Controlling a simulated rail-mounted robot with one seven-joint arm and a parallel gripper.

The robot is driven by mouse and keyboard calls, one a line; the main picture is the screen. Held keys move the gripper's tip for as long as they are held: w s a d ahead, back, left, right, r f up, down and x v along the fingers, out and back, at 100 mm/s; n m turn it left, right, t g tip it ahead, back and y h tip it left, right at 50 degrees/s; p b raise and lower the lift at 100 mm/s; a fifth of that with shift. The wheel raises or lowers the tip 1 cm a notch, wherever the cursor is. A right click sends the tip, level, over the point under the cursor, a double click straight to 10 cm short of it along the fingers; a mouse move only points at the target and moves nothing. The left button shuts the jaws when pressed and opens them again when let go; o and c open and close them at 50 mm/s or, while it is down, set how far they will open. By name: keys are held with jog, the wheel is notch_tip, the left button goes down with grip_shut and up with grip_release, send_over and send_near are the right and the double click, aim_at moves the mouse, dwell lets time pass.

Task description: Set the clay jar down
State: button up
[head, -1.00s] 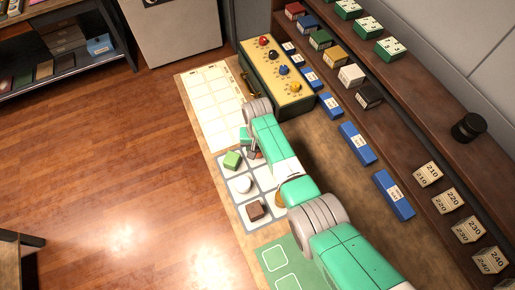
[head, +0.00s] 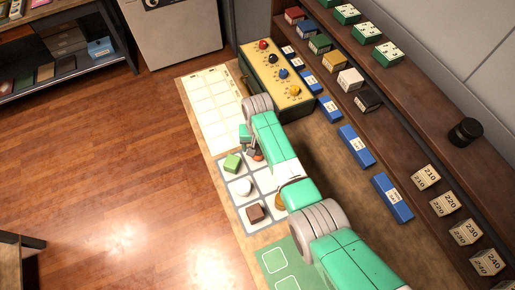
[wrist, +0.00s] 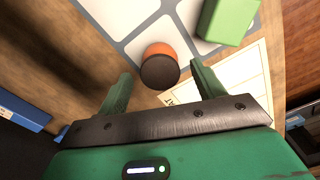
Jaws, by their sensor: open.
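The clay jar (wrist: 161,62), orange with a dark round top, stands upright on the mat of white squares in the wrist view. In the head view a small orange part of it (head: 258,156) shows beside my gripper (head: 250,151); my arm hides the rest. In the wrist view my gripper (wrist: 160,76) is open, with one finger to each side of the jar and a visible gap on both sides.
A cream grid sheet (head: 208,110) and a knobbed box (head: 277,80) lie beyond. Shelves of boxes line the right.

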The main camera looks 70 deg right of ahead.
aim_at(258, 148)
notch_tip(258, 148, up, 8)
jog(key=shift+r+p, duration=0.15)
jog(key=shift+p, duration=0.3)
jog(key=shift+w, duration=0.1)
jog(key=w+a+r+n+t+h, duration=0.2)
jog(key=w+a+r+t, duration=0.1)
jog(key=w+r, duration=0.35)
jog(key=w+a+r+n+t+h, duration=0.1)
jog(key=w+a+r+t+h, duration=0.15)
jog(key=w+r, duration=0.45)
jog(key=w+a+r+n+t, duration=0.4)
jog(key=w+a+r+t, duration=0.3)
jog(key=a+r, duration=0.65)
jog(key=a+r+n+t, duration=0.1)
jog(key=a+r+t, duration=0.1)
jog(key=a+r, duration=0.5)
jog(key=a+r+n+t, duration=0.2)
jog(key=a+r+t, duration=0.15)
jog(key=r, duration=0.65)
jog(key=s+a+r+n+t+y, duration=0.3)
jog(key=s+a+r+t, duration=0.4)
jog(key=s+a+r, duration=0.7)
notch_tip(258, 148, up, 2)
jog(key=shift+s+a+y, duration=0.15)
jog(key=shift+s+y, duration=0.4)
jog(key=shift+y, duration=0.2)
